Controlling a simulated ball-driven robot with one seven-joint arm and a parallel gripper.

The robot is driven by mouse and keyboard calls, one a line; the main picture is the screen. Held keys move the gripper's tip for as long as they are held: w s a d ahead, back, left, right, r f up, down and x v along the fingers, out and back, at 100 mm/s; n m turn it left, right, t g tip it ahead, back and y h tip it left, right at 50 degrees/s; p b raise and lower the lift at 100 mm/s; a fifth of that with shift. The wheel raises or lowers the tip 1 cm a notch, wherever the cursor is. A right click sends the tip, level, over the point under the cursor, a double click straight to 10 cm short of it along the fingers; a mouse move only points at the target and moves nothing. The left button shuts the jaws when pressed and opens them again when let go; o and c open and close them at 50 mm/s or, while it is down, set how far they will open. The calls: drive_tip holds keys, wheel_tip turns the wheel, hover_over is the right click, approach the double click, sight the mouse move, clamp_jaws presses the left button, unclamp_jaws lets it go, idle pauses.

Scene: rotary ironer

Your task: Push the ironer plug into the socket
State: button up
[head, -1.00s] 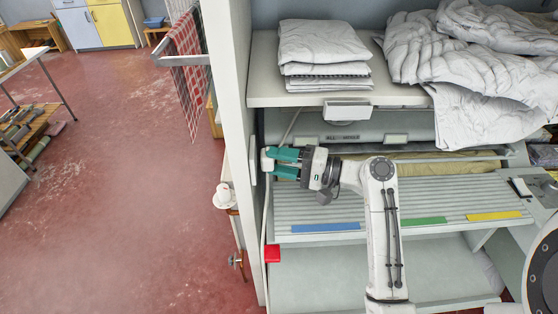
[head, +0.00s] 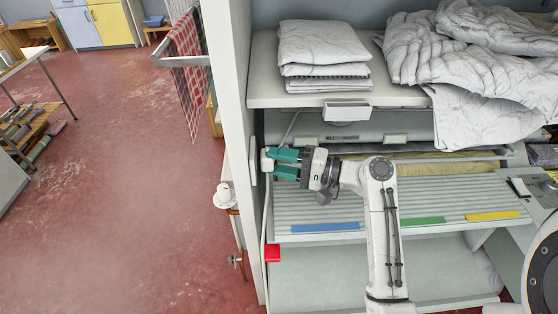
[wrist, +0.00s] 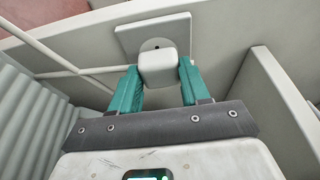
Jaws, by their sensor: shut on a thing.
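The white ironer plug (wrist: 157,70) is a rounded block between the teal fingertips of my gripper (wrist: 159,82) in the wrist view. My gripper (head: 271,162) is shut on it and points left in the head view. The square, pale socket plate (wrist: 155,36) is on the wall just beyond the plug. A dark round hole shows on the plate above the plug's edge. The plate (head: 253,162) is seen edge-on in the head view. The plug is very close to the plate; I cannot tell whether its pins are in.
A pale cord (head: 266,205) runs down the panel past a red block (head: 272,253). The ironer's slatted board (head: 340,208) lies below my arm. A shelf (head: 400,97) with folded linen (head: 322,50) is above.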

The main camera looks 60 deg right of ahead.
drive_tip(key=shift+w+a, duration=0.35)
drive_tip(key=shift+w, duration=0.1)
idle(0.5)
drive_tip(key=o, duration=1.1)
drive_tip(key=shift+o, duration=0.2)
drive_tip(key=shift+s, duration=0.1)
drive_tip(key=b+v, duration=0.2)
drive_tip(key=v, duration=0.8)
drive_tip(key=shift+s+d, duration=0.15)
drive_tip(key=shift+s, duration=0.15)
